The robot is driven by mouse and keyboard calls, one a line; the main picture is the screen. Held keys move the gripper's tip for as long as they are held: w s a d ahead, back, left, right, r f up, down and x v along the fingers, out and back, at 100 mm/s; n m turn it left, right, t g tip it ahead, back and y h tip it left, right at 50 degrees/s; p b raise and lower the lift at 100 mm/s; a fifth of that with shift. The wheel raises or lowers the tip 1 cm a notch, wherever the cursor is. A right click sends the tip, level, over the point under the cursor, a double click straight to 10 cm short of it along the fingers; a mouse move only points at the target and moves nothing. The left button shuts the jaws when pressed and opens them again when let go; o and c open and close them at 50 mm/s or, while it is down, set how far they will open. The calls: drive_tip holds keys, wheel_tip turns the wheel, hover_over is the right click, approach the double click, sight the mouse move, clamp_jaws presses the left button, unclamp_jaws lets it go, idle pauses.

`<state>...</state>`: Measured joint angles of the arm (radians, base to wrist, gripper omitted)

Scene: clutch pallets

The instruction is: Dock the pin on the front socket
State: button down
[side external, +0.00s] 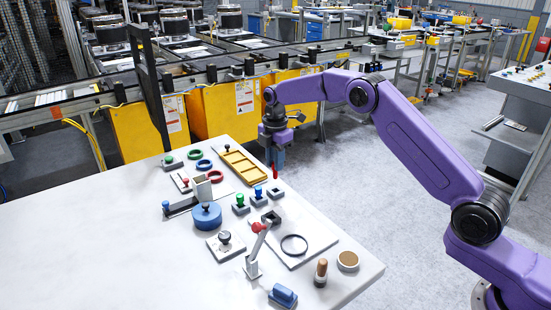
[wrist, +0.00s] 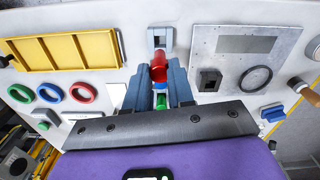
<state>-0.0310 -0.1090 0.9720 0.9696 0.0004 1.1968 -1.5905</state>
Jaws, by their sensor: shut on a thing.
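A red pin (side external: 275,173) hangs below my gripper (side external: 274,160), which is shut on it above the table. In the wrist view the red pin (wrist: 159,67) shows between the fingertips of my gripper (wrist: 160,80). A grey socket (side external: 275,194) with a dark, empty opening stands below the pin. This socket (wrist: 160,37) also shows just beyond the pin in the wrist view, apart from it. A blue pin (side external: 258,192) and a green pin (side external: 240,200) stand in neighbouring sockets in the same row. In the wrist view the fingers partly hide them.
A yellow tray (side external: 243,168) lies behind the row, with rings (side external: 204,165) beside it. A plate with a black ring (side external: 294,244) lies in front. A red-knobbed lever (side external: 257,229) and a blue round part (side external: 206,217) stand nearby. The table's left front is bare.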

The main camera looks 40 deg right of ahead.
sight(275, 177)
drive_tip(key=shift+f, duration=2.55)
drive_tip(key=shift+f, duration=0.55)
drive_tip(key=c, duration=1.3)
unclamp_jaws()
drive_tip(key=shift+o, duration=0.2)
drive_tip(key=shift+r, duration=5.45)
drive_tip(key=shift+s+a, duration=0.1)
